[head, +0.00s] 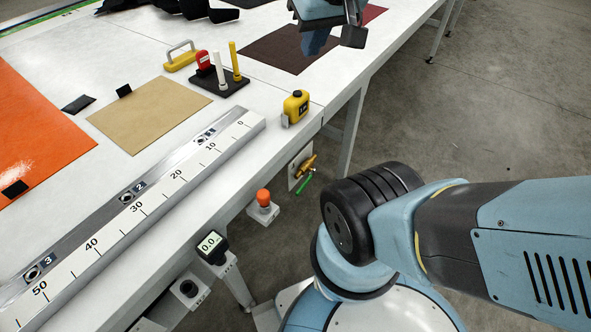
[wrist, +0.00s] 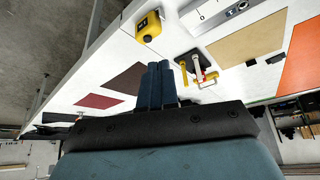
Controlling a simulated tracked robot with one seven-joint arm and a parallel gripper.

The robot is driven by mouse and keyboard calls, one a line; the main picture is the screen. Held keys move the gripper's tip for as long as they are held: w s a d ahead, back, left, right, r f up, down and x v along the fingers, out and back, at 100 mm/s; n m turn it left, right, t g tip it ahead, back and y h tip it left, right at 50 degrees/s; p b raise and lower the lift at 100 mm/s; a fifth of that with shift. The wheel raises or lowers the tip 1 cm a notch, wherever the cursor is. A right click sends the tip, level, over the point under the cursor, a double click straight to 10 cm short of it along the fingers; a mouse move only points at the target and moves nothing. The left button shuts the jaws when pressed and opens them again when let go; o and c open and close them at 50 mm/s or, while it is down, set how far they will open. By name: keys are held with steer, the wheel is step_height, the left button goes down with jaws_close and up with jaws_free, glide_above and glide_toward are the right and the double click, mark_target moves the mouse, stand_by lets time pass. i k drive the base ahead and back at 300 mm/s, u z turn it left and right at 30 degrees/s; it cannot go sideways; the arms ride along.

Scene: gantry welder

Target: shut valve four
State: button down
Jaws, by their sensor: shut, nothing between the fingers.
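A brass valve (head: 305,166) with a green lever handle (head: 304,184) sits on a pale plate below the table's edge in the head view. Its lever slants down to the left. I see no number on it and cannot tell whether it is valve four. My gripper (head: 316,42) is at the top of the head view, above the maroon sheet and well apart from the valve. In the wrist view its blue fingers (wrist: 160,68) are together with nothing between them. The valve does not show in the wrist view.
A yellow tape measure (head: 295,106) stands near the table edge. An orange-red button (head: 263,197) and a digital display (head: 211,244) are along the front edge. A black stand with rods (head: 219,84) is on the table. Floor right of the table is clear.

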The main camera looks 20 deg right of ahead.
mark_target(308, 179)
steer(key=z, duration=1.05)
steer(key=k, duration=1.75)
steer(key=u, duration=0.85)
steer(key=i, duration=1)
steer(key=z, duration=0.05)
